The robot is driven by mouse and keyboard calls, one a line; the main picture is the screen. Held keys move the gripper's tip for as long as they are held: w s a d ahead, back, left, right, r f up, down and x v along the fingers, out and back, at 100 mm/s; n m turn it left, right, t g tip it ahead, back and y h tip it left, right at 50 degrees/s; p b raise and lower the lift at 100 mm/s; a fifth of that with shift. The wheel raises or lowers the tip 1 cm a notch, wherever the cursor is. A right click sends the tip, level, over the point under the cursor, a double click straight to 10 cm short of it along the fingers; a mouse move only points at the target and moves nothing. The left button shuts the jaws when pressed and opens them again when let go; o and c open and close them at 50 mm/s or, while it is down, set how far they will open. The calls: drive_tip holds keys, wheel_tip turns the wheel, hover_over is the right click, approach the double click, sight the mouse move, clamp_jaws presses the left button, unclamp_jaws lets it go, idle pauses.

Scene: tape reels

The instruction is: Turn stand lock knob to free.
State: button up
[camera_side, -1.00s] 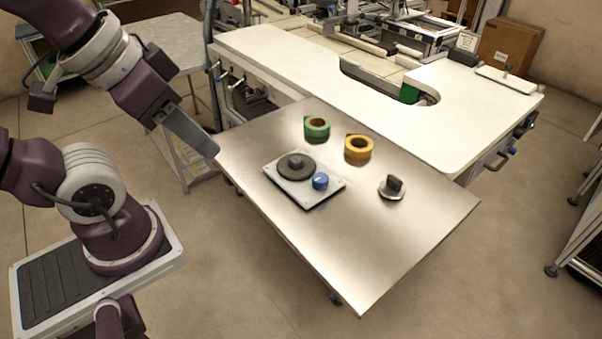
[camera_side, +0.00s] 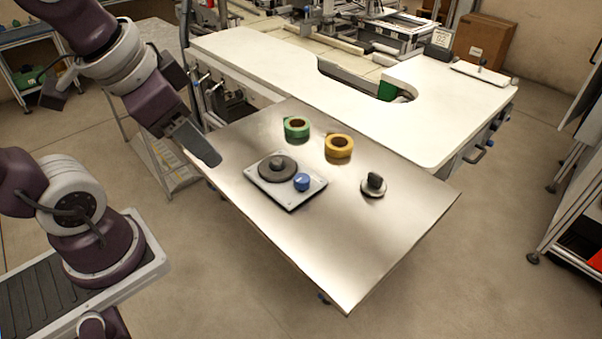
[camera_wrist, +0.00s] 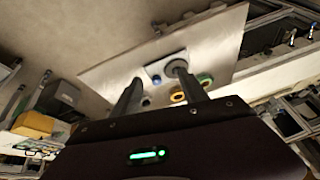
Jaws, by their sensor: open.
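The stand is a light square plate (camera_side: 292,197) on the metal table. It carries a dark round hub (camera_side: 277,167) and a blue knob (camera_side: 301,182) near its front right corner. The blue knob also shows in the wrist view (camera_wrist: 156,79); the setting it points to is too small to read. A separate dark knob on a round silver base (camera_side: 374,184) sits to the right. A green tape reel (camera_side: 296,128) and a yellow tape reel (camera_side: 339,146) lie behind the stand. My gripper (camera_side: 211,160) is open and empty above the table's left edge, apart from the stand.
The metal table (camera_side: 345,255) is bare at the front and right. A white worktop (camera_side: 290,70) with a curved cutout adjoins it behind. A cardboard box (camera_side: 484,41) stands at the back right.

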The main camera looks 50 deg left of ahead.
drive_tip(key=w+f+m+g, duration=0.2)
drive_tip(key=w+f+m, duration=0.2)
drive_tip(key=w+f, duration=0.3)
drive_tip(key=m+h, duration=0.3)
drive_tip(key=h, duration=0.1)
approach(302, 177)
drive_tip(key=f, duration=0.2)
drive_tip(key=x, duration=0.6)
drive_tip(key=shift+w+d+f, duration=0.2)
drive_tip(key=shift+w+d, duration=0.05)
drive_tip(key=shift+d, duration=0.2)
clamp_jaws()
